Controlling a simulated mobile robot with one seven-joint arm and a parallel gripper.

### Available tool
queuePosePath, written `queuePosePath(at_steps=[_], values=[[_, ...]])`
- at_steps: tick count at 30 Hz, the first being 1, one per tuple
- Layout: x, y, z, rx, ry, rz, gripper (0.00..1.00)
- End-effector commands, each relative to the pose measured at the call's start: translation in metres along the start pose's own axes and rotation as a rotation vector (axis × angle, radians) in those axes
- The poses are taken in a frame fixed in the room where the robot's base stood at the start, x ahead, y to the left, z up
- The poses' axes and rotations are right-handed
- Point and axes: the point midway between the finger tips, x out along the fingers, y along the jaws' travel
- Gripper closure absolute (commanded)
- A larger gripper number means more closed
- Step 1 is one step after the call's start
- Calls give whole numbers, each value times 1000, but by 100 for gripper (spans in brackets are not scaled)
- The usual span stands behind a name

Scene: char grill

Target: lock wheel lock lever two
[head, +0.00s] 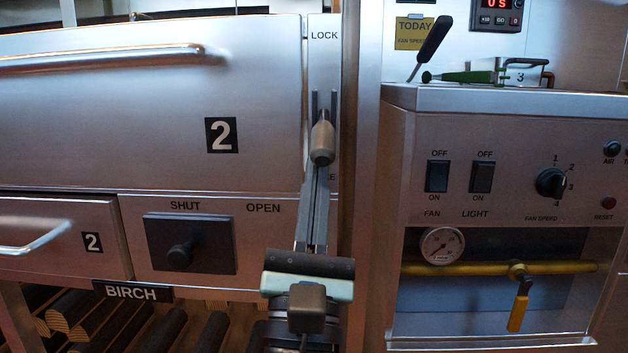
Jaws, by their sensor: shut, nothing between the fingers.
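The wheel 2 lock lever (322,143) is a grey rounded knob on the narrow steel strip right of the large panel marked 2 (222,135). Two upright dark rails flank it. The word LOCK (324,35) is printed above it. A lower label is mostly hidden, with only its last letter showing. The knob stands between the two labels, nearer the lower one. My gripper (321,178) is shut and empty, its long fingers pointing up to the knob's lower end. I cannot tell whether they touch it.
A horizontal bar handle (110,60) crosses the large panel. A SHUT/OPEN knob (181,255) sits lower left. Below it are BIRCH logs (100,320). On the right stands a control box with switches (437,176), a gauge (442,245) and a yellow valve (519,305).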

Motion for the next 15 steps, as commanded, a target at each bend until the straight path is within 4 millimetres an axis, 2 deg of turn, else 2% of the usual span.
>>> queuePosePath(at_steps=[15], values=[[3,2,6,-2,33,-6,100]])
